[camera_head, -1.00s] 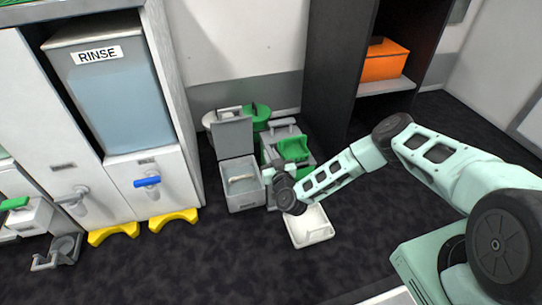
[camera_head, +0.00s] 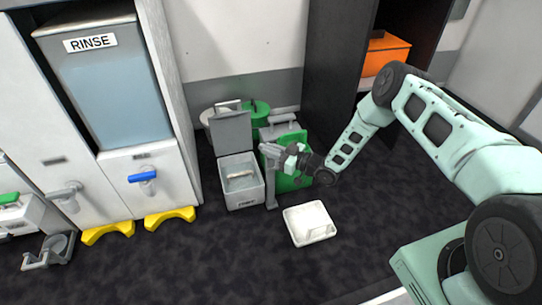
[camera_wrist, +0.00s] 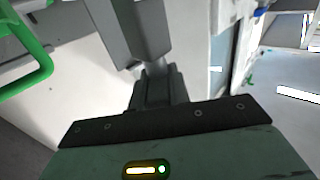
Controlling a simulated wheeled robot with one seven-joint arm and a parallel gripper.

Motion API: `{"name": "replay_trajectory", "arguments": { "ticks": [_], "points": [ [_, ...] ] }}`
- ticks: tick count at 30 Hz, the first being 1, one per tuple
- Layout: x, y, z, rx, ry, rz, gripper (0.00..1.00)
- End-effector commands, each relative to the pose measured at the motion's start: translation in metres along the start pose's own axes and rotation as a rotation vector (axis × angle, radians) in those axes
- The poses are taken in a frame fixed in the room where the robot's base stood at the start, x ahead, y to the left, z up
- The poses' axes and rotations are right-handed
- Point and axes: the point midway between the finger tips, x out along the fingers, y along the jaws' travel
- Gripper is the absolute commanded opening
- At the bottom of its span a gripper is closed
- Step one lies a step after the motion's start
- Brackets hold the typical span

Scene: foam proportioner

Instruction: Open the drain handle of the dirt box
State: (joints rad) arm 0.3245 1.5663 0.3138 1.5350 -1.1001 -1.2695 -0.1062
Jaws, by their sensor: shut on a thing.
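My gripper (camera_head: 276,153) is at the front of the green box (camera_head: 292,178), by the top of a grey upright post (camera_head: 270,190). In the wrist view my gripper (camera_wrist: 150,68) is shut on a grey part, which may be a handle; the jaws partly hide it. I cannot tell for sure which box is the dirt box. A grey box (camera_head: 242,194) with a raised lid (camera_head: 231,133) stands just left of the green box. In the wrist view a green handle (camera_wrist: 38,72) is at the left.
A white tray (camera_head: 311,224) lies on the dark floor in front of the boxes. The rinse cabinet (camera_head: 166,186), with a blue-handled tap (camera_head: 142,177) and yellow feet (camera_head: 170,217), is at the left. A dark shelf unit (camera_head: 332,75) is behind. The floor at front is clear.

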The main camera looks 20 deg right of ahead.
Motion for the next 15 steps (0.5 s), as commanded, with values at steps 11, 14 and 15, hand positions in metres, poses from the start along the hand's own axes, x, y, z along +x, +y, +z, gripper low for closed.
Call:
{"name": "replay_trajectory", "arguments": {
  "ticks": [11, 14, 15],
  "points": [
    [0.0009, 0.0027, 0.0063, -0.008, 0.002, -0.360, 0.00],
    [0.0011, 0.0026, 0.0067, -0.007, 0.001, -0.449, 0.00],
    [0.0012, 0.0027, 0.0064, -0.007, 0.002, -0.483, 0.00]
  ]
}}
